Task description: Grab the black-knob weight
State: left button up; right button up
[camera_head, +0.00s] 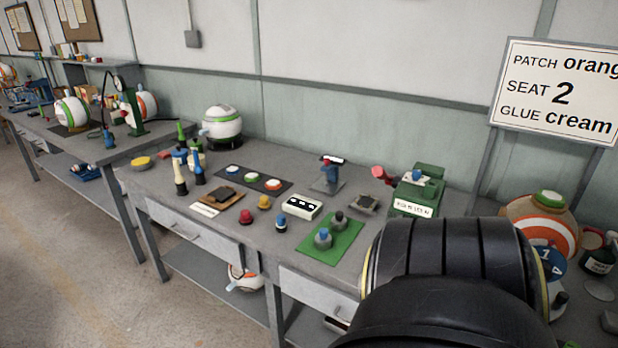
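A green mat (317,254) lies near the front edge of the workbench, right of the middle. Two small grey weights stand on it. The rear one (339,224) has a dark knob that looks black or dark grey. The front-left one (323,240) has a blue knob. The two stand close together, and I cannot tell if they touch. A large black part of my own arm fills the lower right and covers the bench to the right of the mat. Neither of my grippers shows in the head view.
A white block with black dots (301,207) and small red (246,217), yellow (264,202) and blue (281,224) pieces stand left of the mat. A green machine (416,190) stands behind right. A sign (556,92) reads patch orange, seat 2, glue cream.

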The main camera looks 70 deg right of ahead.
aim_at(339, 222)
jog(key=z, duration=0.85)
jog(key=i, duration=1)
jog(key=z, duration=1.15)
